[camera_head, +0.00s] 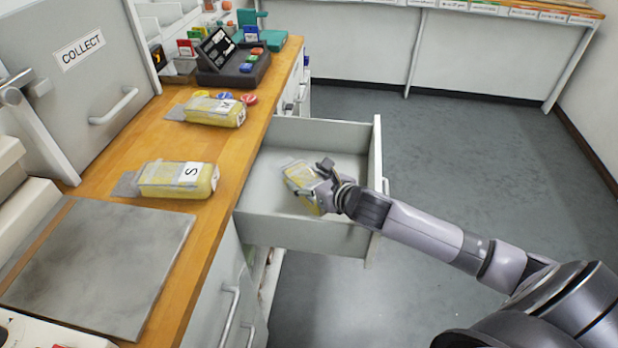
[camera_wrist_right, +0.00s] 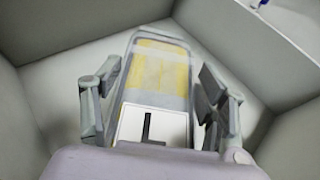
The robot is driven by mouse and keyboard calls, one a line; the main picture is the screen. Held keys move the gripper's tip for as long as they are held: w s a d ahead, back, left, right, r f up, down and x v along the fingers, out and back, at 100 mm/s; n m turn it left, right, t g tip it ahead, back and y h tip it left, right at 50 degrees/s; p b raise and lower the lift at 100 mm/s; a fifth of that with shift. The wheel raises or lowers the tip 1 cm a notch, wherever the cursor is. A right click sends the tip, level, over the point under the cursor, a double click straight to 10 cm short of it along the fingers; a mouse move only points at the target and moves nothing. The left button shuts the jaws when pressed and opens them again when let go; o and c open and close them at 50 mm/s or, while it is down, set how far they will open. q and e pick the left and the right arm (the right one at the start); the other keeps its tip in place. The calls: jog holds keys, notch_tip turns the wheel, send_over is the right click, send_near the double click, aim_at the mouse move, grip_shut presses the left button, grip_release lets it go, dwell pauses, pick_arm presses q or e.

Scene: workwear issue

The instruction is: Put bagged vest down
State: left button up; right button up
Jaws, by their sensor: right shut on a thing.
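A bagged vest (camera_head: 298,176), yellow and grey in clear plastic, is inside the open drawer (camera_head: 300,226). My right gripper (camera_head: 320,186) reaches into the drawer from the right and is shut on this vest. In the right wrist view the bagged vest (camera_wrist_right: 160,72) lies between the two fingers (camera_wrist_right: 157,98), with a white label with a dark bar at its near end. I cannot tell whether it touches the drawer floor. My left gripper is not in view.
Two more bagged vests lie on the wooden counter (camera_head: 222,165), one marked S (camera_head: 178,178) and one farther back (camera_head: 214,110). A grey plate (camera_head: 105,258) lies at front left. The floor right of the drawer is clear.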

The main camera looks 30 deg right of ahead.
jog(key=shift+f, duration=0.45)
jog(key=o, duration=1.2)
jog(key=shift+r, duration=0.35)
jog(key=shift+p+v, duration=3.25)
jog(key=shift+v, duration=2.85)
jog(key=shift+w+r, duration=0.1)
jog(key=shift+r, duration=0.05)
